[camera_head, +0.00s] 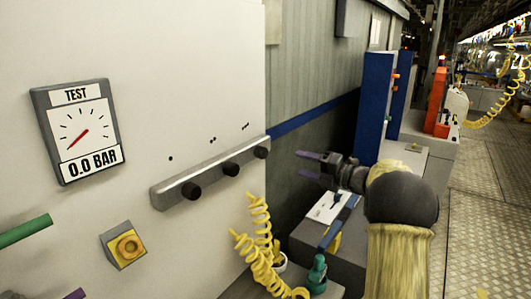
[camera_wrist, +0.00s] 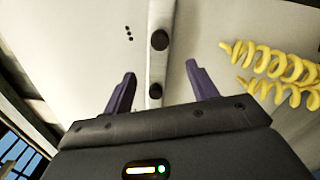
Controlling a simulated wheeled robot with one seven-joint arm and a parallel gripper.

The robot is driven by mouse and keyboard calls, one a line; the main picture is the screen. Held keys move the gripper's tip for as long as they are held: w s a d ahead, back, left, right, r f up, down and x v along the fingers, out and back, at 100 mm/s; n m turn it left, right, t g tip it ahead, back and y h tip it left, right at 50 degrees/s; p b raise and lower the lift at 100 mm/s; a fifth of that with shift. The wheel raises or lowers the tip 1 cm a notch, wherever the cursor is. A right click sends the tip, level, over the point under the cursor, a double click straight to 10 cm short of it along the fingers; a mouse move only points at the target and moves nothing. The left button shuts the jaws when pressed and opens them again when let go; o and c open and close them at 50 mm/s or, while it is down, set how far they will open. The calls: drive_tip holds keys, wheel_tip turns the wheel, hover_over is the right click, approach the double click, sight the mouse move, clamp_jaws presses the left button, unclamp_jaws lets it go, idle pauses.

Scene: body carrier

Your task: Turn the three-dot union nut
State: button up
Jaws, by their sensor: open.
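The three-dot union nut (camera_head: 261,152) is the black round knob at the right end of a grey rail (camera_head: 211,178) on the white panel; three small dots sit above it. In the wrist view this nut (camera_wrist: 159,40) is at the top, with the three dots to its left. My gripper (camera_head: 308,165) is open and empty, right of the rail in the head view, its purple fingers pointing toward the panel. In the wrist view my gripper's fingertips (camera_wrist: 160,70) are apart, below the three-dot nut, with another nut (camera_wrist: 155,90) showing between the fingers.
A one-dot nut (camera_head: 191,190) and a two-dot nut (camera_head: 231,169) share the rail. A gauge (camera_head: 77,131) reads 0.0 BAR. Yellow coiled hoses (camera_head: 262,240) hang below the rail. A grey bench stands below my gripper.

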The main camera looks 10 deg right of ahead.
sight(265, 154)
drive_tip(key=p+x, duration=0.5)
drive_tip(key=x, duration=0.8)
drive_tip(key=shift+w+a+r, duration=0.1)
drive_tip(key=shift+w+a, duration=0.05)
drive_tip(key=shift+w+a+p, duration=0.35)
drive_tip(key=shift+w+a, duration=0.1)
drive_tip(key=shift+w, duration=0.05)
drive_tip(key=c, duration=1)
